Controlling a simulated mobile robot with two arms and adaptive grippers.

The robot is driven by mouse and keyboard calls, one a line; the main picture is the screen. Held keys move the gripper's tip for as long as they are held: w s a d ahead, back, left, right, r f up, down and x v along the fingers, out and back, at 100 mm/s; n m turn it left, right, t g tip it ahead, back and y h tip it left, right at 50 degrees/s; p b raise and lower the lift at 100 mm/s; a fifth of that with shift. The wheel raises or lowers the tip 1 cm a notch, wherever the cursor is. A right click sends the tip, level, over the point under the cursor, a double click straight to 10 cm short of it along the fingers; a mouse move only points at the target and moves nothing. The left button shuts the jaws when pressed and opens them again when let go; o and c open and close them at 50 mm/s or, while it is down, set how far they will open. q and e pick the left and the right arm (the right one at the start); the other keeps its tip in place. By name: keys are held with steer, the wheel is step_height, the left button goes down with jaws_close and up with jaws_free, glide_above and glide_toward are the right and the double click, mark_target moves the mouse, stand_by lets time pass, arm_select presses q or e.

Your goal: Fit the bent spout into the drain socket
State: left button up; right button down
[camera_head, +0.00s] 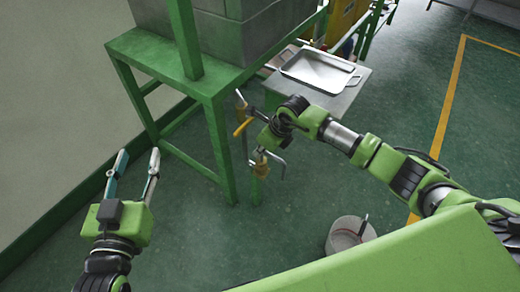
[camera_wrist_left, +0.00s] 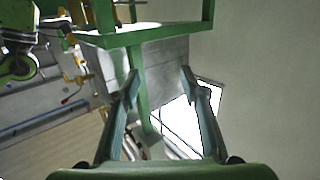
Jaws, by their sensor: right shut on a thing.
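A thin grey bent spout (camera_head: 279,160) shows below my right gripper (camera_head: 264,144), beside a brass fitting (camera_head: 260,166). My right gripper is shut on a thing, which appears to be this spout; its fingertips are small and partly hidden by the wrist. Just left of it, near the green stand's leg, is a yellow-handled valve (camera_head: 243,127). The drain socket cannot be told apart clearly there. Brass fittings (camera_wrist_left: 82,80) also show at upper left in the left wrist view. My left gripper (camera_head: 133,175) is open and empty, low at the left; its spread fingers (camera_wrist_left: 160,85) frame nothing held.
A green stand (camera_head: 160,55) carries a grey block-like tank (camera_head: 215,40). A metal tray (camera_head: 320,70) lies on a small table behind my right arm. A round grey bucket (camera_head: 345,235) stands on the floor. Floor at the right is clear.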

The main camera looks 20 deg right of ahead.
arm_select(q)
steer(key=shift+w+d+r+t, duration=0.15)
steer(key=shift+r+t, duration=0.35)
steer(key=shift+r, duration=0.45)
arm_select(e)
steer(key=shift+f, duration=0.25)
arm_select(q)
steer(key=shift+r+h, duration=0.3)
steer(key=shift+r, duration=0.05)
arm_select(e)
steer(key=shift+f, duration=0.15)
steer(key=shift+f+b, duration=0.15)
steer(key=shift+b, duration=0.25)
steer(key=shift+s+f, duration=0.1)
steer(key=shift+f, duration=0.1)
steer(key=shift+r, duration=0.25)
steer(key=shift+r+p, duration=0.6)
steer(key=shift+r, duration=0.1)
steer(key=shift+r+p, duration=0.3)
steer(key=shift+r, duration=0.05)
arm_select(q)
step_height(320, 180, down, 8)
steer(key=s+a+g+y, duration=0.1)
steer(key=s+g, duration=0.1)
steer(key=g, duration=0.2)
steer(key=shift+a, duration=0.2)
stand_by(0.7)
